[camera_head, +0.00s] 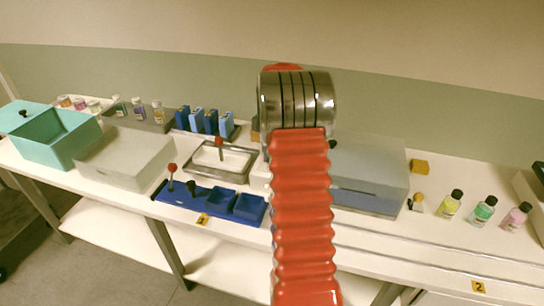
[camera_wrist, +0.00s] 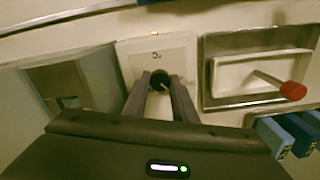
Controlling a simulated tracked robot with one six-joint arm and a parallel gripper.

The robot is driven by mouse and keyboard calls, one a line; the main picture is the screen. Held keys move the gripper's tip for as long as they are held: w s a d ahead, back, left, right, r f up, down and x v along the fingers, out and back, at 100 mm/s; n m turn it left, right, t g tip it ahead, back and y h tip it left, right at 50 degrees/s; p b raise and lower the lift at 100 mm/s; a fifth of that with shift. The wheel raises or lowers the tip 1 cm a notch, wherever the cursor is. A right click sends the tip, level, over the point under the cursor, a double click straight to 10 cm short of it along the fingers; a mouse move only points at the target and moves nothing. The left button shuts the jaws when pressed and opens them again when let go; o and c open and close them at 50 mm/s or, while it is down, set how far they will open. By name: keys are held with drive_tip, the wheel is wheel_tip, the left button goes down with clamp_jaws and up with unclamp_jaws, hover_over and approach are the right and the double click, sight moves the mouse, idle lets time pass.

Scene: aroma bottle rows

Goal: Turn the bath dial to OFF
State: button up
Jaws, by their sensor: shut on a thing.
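The bath dial (camera_wrist: 159,78) is a dark round knob on a white panel (camera_wrist: 178,52) in the wrist view. My gripper (camera_wrist: 160,80) has its two fingers on either side of the dial and is shut on it. A small dark mark and a lit amber spot (camera_wrist: 155,34) show on the panel above the dial. I cannot read the dial's setting. In the head view my red arm hides the gripper and the dial; only an edge of the white panel (camera_head: 259,172) shows beside it. A metal bath (camera_head: 220,176) with pale contents stands left of the panel.
A red-knobbed handle (camera_wrist: 292,90) sticks out over the bath. Blue holders (camera_wrist: 288,136) are close by at the lower right of the wrist view. A grey box (camera_head: 368,180) stands right of my arm, with several bottles (camera_head: 483,210) farther right.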

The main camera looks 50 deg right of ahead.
drive_tip(key=shift+w, duration=0.15)
drive_tip(key=shift+n, duration=0.3)
drive_tip(key=n, duration=0.3)
drive_tip(key=shift+r+n, duration=0.1)
drive_tip(key=shift+n, duration=2.1)
drive_tip(key=o, duration=0.8)
drive_tip(key=shift+o, duration=1.2)
